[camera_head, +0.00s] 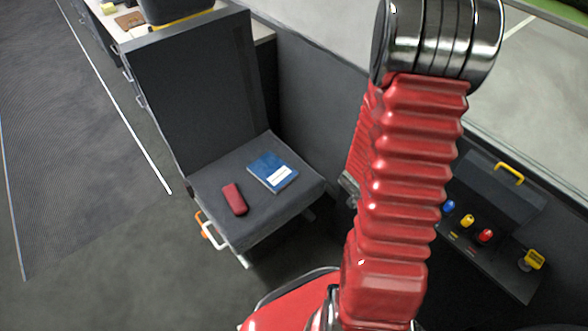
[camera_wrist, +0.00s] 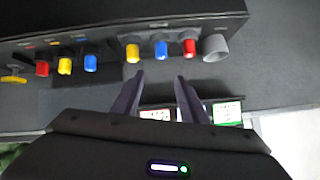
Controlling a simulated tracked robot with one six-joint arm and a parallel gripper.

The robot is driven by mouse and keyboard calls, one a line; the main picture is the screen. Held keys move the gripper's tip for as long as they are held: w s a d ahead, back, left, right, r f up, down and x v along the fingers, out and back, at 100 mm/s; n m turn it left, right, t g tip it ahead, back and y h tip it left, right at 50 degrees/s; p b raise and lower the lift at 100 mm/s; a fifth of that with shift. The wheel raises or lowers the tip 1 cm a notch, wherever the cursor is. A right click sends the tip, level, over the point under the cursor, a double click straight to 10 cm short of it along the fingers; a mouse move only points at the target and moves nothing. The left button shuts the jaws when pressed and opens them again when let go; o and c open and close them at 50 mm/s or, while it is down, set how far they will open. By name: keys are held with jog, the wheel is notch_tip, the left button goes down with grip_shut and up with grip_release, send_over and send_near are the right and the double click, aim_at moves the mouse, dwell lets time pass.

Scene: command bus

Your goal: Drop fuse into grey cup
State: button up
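A row of coloured fuses runs along the dark panel in the wrist view: yellow (camera_wrist: 132,52), blue (camera_wrist: 161,49) and red (camera_wrist: 189,47) ones in the middle, and red (camera_wrist: 42,68), yellow (camera_wrist: 65,66) and blue (camera_wrist: 90,62) ones to the left. A short grey cup (camera_wrist: 215,47) sits at the right end of the row, beside the red fuse. My gripper (camera_wrist: 158,76) is open, with nothing between its fingers, and points toward the middle fuses from below them in the picture. In the head view, blue (camera_head: 448,207), yellow (camera_head: 467,220) and red (camera_head: 486,236) fuses show; my arm hides others.
A yellow T-shaped handle (camera_wrist: 14,75) stands at the panel's left in the wrist view. Small labelled cards (camera_wrist: 226,112) lie under my fingers. In the head view, a grey seat (camera_head: 215,190) holds a blue book (camera_head: 272,171) and a red case (camera_head: 235,199); floor to its left is clear.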

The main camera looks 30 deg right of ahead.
jog(key=w+a+r+n+t+y, duration=0.35)
jog(key=w+a+r, duration=0.35)
jog(key=a, duration=0.4)
jog(key=w+a+r+n+t+y, duration=0.2)
jog(key=w+a+r+n+y, duration=0.35)
jog(key=a, duration=0.45)
jog(key=s+a+r+n, duration=0.35)
jog(key=a+r, duration=0.45)
jog(key=a, duration=0.3)
jog(key=s+a+r+n+g, duration=0.1)
jog(key=s+a+r+n, duration=0.1)
jog(key=s, duration=0.4)
jog(key=s+a+r+n+g+y, duration=0.1)
jog(key=s+a+r+n+g, duration=0.1)
jog(key=s, duration=0.4)
jog(key=shift+a+r+n, duration=0.55)
jog(key=shift+r+n, duration=0.1)
jog(key=shift+r, duration=0.25)
jog(key=shift+o, duration=0.5)
jog(key=shift+c, duration=0.3)
